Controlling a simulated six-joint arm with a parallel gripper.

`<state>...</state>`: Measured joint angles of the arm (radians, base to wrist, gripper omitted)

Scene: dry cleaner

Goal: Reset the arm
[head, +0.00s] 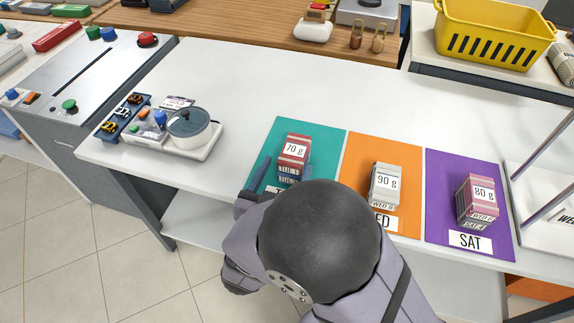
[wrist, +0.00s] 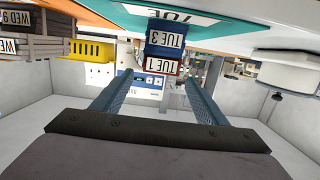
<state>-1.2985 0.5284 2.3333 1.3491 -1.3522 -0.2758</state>
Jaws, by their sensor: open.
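My gripper (head: 258,178) is at the front left of the teal mat (head: 325,137), partly hidden by my arm. In the wrist view my gripper (wrist: 159,82) is open, with nothing between its two blue fingers. A red box marked 70 g (head: 294,150) sits on a blue box (head: 289,174) on the teal mat. In the wrist view, which is upside down, the red box reads TUE 1 (wrist: 163,66) and the blue one TUE 3 (wrist: 166,39). Both stand beyond the fingertips, apart from them.
Boxes stand on the orange mat (head: 356,151), marked 90 g (head: 386,182), and on the purple mat (head: 445,166), marked 80 g (head: 484,193). A yellow crate (head: 492,12) is at back right. The table's middle back is clear.

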